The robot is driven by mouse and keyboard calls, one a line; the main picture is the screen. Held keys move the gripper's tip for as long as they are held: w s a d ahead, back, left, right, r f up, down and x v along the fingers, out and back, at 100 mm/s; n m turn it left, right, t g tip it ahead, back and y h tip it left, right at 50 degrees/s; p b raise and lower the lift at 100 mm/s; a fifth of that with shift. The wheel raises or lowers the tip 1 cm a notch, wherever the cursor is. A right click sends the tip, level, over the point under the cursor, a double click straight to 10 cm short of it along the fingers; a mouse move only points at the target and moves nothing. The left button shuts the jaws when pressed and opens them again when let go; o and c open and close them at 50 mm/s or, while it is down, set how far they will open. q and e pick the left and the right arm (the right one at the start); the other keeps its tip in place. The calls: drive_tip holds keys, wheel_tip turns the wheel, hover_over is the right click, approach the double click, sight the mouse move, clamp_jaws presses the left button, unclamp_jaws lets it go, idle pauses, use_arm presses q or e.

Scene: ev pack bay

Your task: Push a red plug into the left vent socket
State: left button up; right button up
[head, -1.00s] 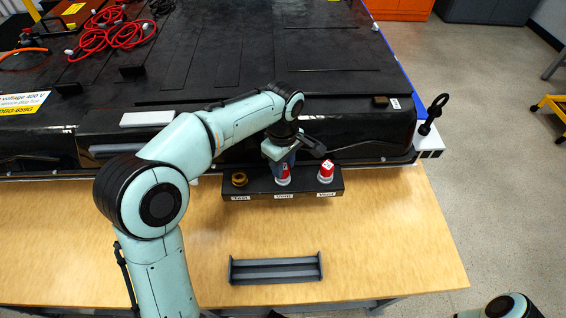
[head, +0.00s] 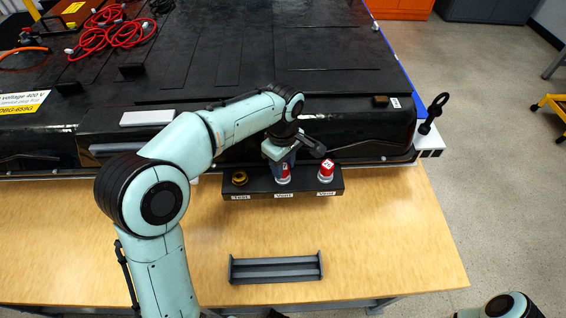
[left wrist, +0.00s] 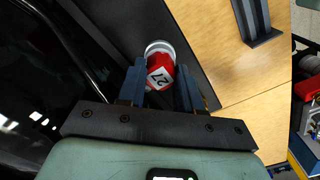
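A black socket block (head: 258,192) lies along the front of the battery pack, with labels that seem to read Test, Vent, Vent. A red plug (head: 283,179) with a white number label stands upright at the middle position, the left of the two vent sockets. My left gripper (head: 284,165) is over it, fingers pointing down. In the left wrist view the plug (left wrist: 160,78) sits between both fingers, which look closed on its sides; a pale ring shows beyond it. How deep it sits is hidden. Another red plug (head: 327,168) stands at the right vent position. My right gripper is out of view.
A brass fitting (head: 239,179) sits at the Test position. A grey slotted rack (head: 276,270) stands empty on the wooden table (head: 390,240) in front. The black battery pack (head: 330,90) rises close behind the block. The table's right side is clear.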

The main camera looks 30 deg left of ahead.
use_arm(q)
drive_tip(key=o, duration=1.2)
drive_tip(key=shift+r, duration=0.25)
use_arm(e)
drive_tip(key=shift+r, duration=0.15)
use_arm(q)
drive_tip(key=shift+r+p, duration=1.5)
drive_tip(key=shift+r, duration=0.6)
wheel_tip(320, 180, up, 4)
drive_tip(key=shift+w+r+p, duration=0.1)
drive_tip(key=shift+r+p, duration=0.1)
drive_tip(key=shift+p, duration=1)
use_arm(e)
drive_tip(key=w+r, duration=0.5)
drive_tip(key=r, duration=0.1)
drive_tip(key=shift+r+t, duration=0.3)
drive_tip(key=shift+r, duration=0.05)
